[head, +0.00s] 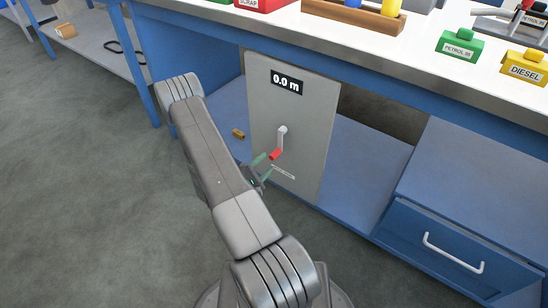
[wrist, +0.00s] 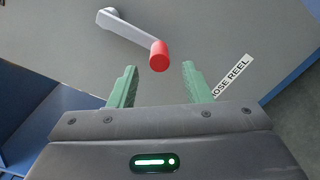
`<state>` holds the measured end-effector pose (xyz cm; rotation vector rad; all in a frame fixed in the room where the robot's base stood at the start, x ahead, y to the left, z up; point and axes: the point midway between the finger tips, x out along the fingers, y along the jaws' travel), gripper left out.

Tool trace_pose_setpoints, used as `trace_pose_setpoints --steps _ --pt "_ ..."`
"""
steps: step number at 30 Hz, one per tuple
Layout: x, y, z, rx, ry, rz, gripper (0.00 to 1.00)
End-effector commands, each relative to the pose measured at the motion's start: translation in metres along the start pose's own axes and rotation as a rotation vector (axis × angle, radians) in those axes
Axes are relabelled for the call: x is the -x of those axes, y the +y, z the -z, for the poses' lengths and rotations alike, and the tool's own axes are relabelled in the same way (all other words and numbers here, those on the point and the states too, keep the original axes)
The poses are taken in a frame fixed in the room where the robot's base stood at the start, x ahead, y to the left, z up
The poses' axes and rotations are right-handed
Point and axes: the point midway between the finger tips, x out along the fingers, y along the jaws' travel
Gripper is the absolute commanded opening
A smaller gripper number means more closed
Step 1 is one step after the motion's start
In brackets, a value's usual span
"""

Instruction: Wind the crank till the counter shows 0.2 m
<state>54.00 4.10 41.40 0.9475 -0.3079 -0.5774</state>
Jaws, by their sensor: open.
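The crank (head: 281,139) is a light grey arm with a red knob (head: 275,154) at its lower end, mounted on a grey upright panel (head: 262,120). The counter (head: 286,82) at the panel's top reads 0.0 m. In the wrist view the crank arm (wrist: 125,25) runs down to the right to the red knob (wrist: 159,56). My gripper (head: 264,168) is open, its green fingers just below the knob in the head view. In the wrist view the knob shows beyond the gap between the fingertips (wrist: 160,72), and nothing is held.
A "hose reel" label (wrist: 232,78) is on the panel beside the right finger. A workbench top (head: 400,50) overhangs the panel, bearing green (head: 459,46) and yellow (head: 525,67) cans. A blue drawer unit (head: 450,240) stands at right. A small brown cylinder (head: 238,133) lies left of the panel.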

Motion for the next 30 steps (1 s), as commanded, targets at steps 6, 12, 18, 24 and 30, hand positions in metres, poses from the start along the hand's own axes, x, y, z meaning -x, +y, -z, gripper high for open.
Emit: trace_pose_setpoints --steps 6,12,18,24,30 --pt "-0.038 -0.002 0.000 -0.002 -0.003 0.001 0.44" --pt "-0.057 0.000 0.000 -0.002 -0.001 -0.001 0.44" --pt "-0.060 0.001 0.000 -0.001 0.001 -0.001 0.44" --pt "-0.060 0.001 0.000 -0.001 0.001 -0.001 0.32" --pt "-0.060 0.000 0.000 -0.001 0.001 0.000 0.00"
